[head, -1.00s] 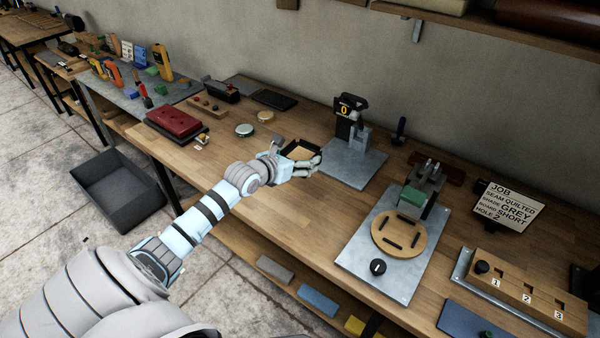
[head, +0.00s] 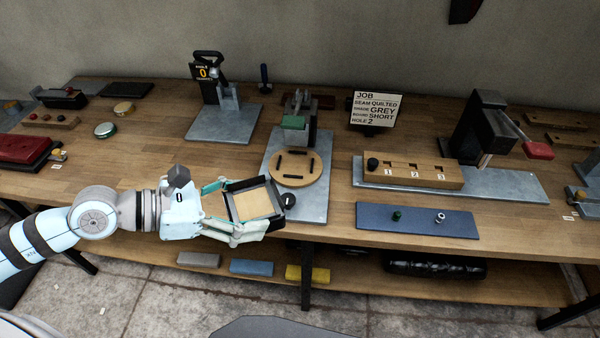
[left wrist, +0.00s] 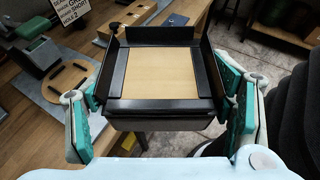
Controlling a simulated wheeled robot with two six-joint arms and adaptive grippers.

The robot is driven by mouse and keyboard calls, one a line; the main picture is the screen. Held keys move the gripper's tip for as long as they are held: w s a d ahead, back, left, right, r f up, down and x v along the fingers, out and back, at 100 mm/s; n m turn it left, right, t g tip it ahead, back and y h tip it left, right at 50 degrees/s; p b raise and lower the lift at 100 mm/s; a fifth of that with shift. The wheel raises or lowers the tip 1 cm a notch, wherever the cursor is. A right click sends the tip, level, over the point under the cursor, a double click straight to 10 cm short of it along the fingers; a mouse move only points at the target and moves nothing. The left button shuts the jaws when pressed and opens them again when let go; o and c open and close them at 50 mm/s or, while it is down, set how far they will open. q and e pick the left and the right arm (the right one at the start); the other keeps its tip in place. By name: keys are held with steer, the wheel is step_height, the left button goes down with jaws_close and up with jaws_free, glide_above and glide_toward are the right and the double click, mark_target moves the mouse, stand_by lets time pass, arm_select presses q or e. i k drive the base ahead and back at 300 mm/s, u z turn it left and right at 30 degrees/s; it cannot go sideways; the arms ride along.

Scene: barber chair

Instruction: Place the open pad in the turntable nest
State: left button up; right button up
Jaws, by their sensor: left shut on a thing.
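The open pad (head: 252,204) is a square black-edged tray with raised flaps and a tan inside. My left gripper (head: 244,212) is shut on it, with fingers on two opposite sides, and holds it level in front of the bench edge. In the left wrist view the pad (left wrist: 160,74) sits between the teal finger pads of the gripper (left wrist: 160,112). The turntable (head: 298,167) is a round wooden disc with several dark bars around its top, on a grey metal plate, just behind and right of the pad. My right gripper is not in view.
A press with a green block (head: 293,122) stands behind the turntable. A dark knob (head: 289,200) is on the plate's front, close to the pad. A numbered wooden block (head: 414,170), blue mat (head: 418,220) and job sign (head: 374,108) are to the right.

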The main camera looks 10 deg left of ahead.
mark_target(295, 164)
steer(key=z, duration=0.45)
steer(key=k, duration=1.05)
steer(key=z, duration=1)
steer(key=i, duration=1.7)
steer(key=u, duration=1.25)
steer(key=i, duration=0.4)
steer(key=u, duration=0.4)
